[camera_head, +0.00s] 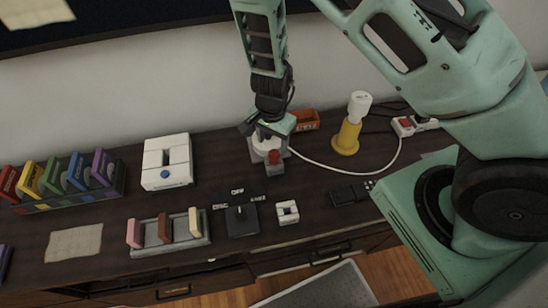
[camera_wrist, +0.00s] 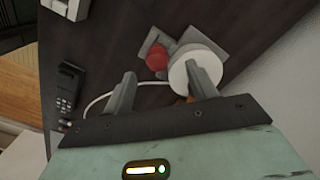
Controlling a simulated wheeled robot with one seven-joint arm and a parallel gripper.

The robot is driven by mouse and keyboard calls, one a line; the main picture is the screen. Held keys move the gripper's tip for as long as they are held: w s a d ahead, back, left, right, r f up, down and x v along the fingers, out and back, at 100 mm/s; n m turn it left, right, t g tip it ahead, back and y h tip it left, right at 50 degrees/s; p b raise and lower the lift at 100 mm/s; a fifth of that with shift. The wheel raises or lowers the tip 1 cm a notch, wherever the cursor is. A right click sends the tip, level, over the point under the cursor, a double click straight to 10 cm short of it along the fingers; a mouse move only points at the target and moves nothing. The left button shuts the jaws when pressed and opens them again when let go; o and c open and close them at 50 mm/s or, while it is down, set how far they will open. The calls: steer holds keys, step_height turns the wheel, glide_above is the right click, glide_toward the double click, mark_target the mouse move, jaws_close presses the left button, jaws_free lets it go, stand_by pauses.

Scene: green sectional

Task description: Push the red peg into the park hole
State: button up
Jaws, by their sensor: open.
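A red peg (camera_head: 273,157) with a round head stands at the front of a grey base. It also shows in the wrist view (camera_wrist: 156,57). A white round part (camera_wrist: 197,67) sits beside it on the grey base plate (camera_wrist: 212,38). My gripper (camera_head: 262,132) is over this device. In the wrist view my gripper (camera_wrist: 160,70) is open, and the red head shows between and beyond its fingertips. The right finger overlaps the white part; I cannot tell if it touches. No park hole can be made out.
A yellow stand with a white top (camera_head: 347,137), an orange tray (camera_head: 305,120) and a white cable are to the right. A white box (camera_head: 167,163) is to the left. Dark remote (camera_head: 350,193), white block (camera_head: 288,212) and black switch box (camera_head: 242,220) lie in front.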

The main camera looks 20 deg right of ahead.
mark_target(274, 151)
steer(key=shift+s+d+f, duration=0.1)
steer(key=shift+f, duration=1.35)
steer(key=shift+d+f, duration=0.1)
steer(key=shift+f, duration=1.3)
steer(key=c, duration=1)
